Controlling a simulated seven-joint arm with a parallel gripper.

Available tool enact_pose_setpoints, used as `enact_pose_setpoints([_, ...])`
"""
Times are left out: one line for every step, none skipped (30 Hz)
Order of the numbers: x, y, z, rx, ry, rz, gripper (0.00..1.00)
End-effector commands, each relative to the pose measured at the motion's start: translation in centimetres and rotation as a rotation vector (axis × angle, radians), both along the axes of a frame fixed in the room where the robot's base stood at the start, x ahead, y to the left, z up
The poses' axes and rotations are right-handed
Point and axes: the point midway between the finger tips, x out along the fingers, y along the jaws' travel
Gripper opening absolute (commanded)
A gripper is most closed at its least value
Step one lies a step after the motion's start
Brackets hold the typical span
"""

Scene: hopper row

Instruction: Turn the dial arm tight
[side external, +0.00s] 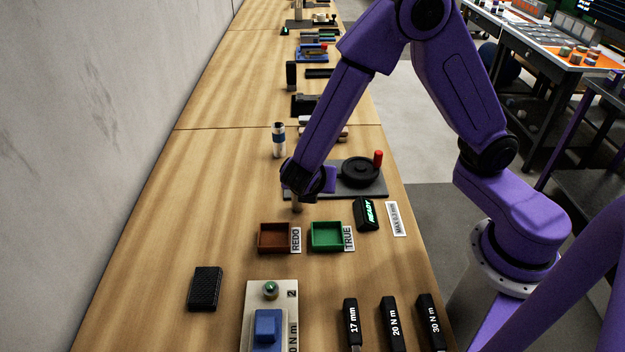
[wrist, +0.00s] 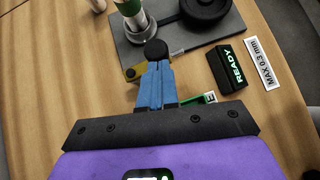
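A dark grey plate (side external: 374,187) carries a black round dial (side external: 358,172) with an upright red handle (side external: 378,160). The plate (wrist: 160,52) and dial (wrist: 203,8) also show at the top of the wrist view; the red handle is out of that frame. A silver and green cylinder (wrist: 131,14) stands at the plate's left end. My gripper (wrist: 155,66) is low over the bench, in front of that end. Its blue fingers lie close together. A black rounded knob (wrist: 155,49) and a yellow piece (wrist: 133,73) show at the tips; whether they are gripped is unclear.
A READY sign (side external: 366,214) and a MAX 0.3 mm label (side external: 397,219) lie right of the gripper. A brown REDO tray (side external: 263,251) and green TRUE tray (side external: 326,249) sit in front. A small bottle (side external: 278,142) stands behind.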

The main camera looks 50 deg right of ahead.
Motion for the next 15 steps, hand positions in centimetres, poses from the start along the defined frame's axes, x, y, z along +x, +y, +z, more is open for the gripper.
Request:
enact_pose_setpoints([0.0,-0.2,0.0,-0.001,0.000,0.020,0.00])
enact_pose_setpoints([0.0,-0.3,0.0,-0.001,0.002,0.033,0.00])
enact_pose_setpoints([0.0,-0.4,0.0,-0.002,0.001,0.056,0.00])
enact_pose_setpoints([0.0,-0.5,0.0,-0.002,0.001,0.074,0.00])
enact_pose_setpoints([0.0,-0.6,0.0,-0.001,0.002,0.095,0.00])
enact_pose_setpoints([0.0,-0.8,0.0,-0.003,0.002,0.124,0.00])
enact_pose_setpoints([0.0,-0.9,0.0,-0.002,0.002,0.150,0.00])
enact_pose_setpoints([0.1,-1.0,0.0,-0.001,0.001,0.156,0.00])
enact_pose_setpoints([0.1,-1.3,0.0,-0.001,0.001,0.150,0.00])
enact_pose_setpoints([0.2,-1.4,0.0,-0.002,0.001,0.150,0.00])
enact_pose_setpoints([0.2,-1.6,0.0,-0.001,0.002,0.149,0.00])
enact_pose_setpoints([0.3,-1.8,0.0,-0.001,0.002,0.148,0.00])
enact_pose_setpoints([0.3,-1.9,0.0,-0.002,0.002,0.148,0.00])
enact_pose_setpoints([0.4,-2.1,0.0,-0.001,0.002,0.147,0.00])
enact_pose_setpoints([0.4,-2.3,0.0,-0.001,0.002,0.146,0.00])
